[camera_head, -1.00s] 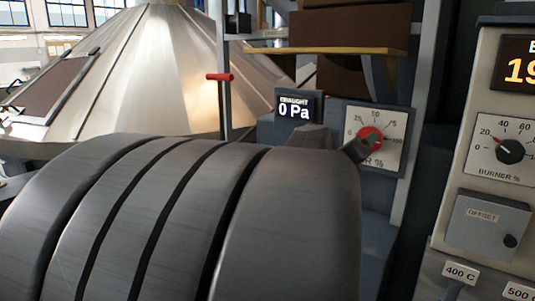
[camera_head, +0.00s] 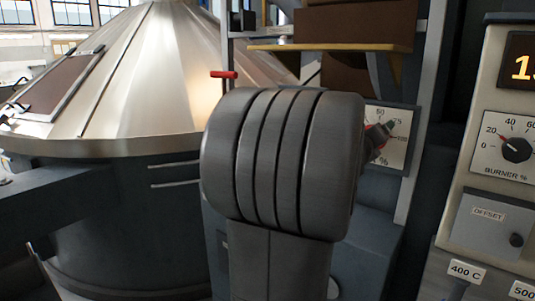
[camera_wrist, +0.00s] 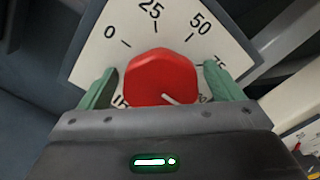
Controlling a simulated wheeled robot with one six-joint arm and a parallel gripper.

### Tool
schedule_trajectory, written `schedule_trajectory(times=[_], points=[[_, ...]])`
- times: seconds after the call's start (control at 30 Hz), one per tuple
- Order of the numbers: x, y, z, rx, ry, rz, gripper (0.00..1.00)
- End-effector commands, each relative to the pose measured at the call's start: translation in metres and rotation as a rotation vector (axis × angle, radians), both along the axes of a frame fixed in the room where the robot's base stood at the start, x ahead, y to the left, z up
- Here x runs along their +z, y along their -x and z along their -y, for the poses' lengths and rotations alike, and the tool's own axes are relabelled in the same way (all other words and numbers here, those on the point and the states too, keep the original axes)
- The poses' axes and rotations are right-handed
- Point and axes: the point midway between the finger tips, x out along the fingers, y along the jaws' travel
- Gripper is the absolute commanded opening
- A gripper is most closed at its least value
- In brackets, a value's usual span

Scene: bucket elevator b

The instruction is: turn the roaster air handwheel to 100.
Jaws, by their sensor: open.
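The roaster air handwheel is a red faceted knob (camera_wrist: 160,75) on a white dial plate (camera_wrist: 108,52) marked 0, 25, 50 and 75 in the wrist view. Its short white pointer line slants to the lower right, and the end of the scale past 75 is hidden. My gripper (camera_wrist: 159,69) is open, with one green finger on each side of the knob; I cannot tell if they touch it. In the head view, my arm covers most of the plate (camera_head: 394,152), and only the edge of the red knob (camera_head: 375,137) shows.
A burner panel (camera_head: 480,195) with a black knob (camera_head: 516,149) stands at the right. A red-topped post (camera_head: 224,75) and a large metal cone (camera_head: 160,70) are at the left. A yellow-edged shelf (camera_head: 330,47) is above the dial.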

Motion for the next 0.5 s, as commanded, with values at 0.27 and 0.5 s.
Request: schedule_trajectory(times=[0.27, 0.5], points=[[0.0, 0.001, -0.001, 0.0, 0.002, -0.001, 0.86], [0.001, 0.016, -0.013, 0.001, 0.0, 0.002, 0.86]])
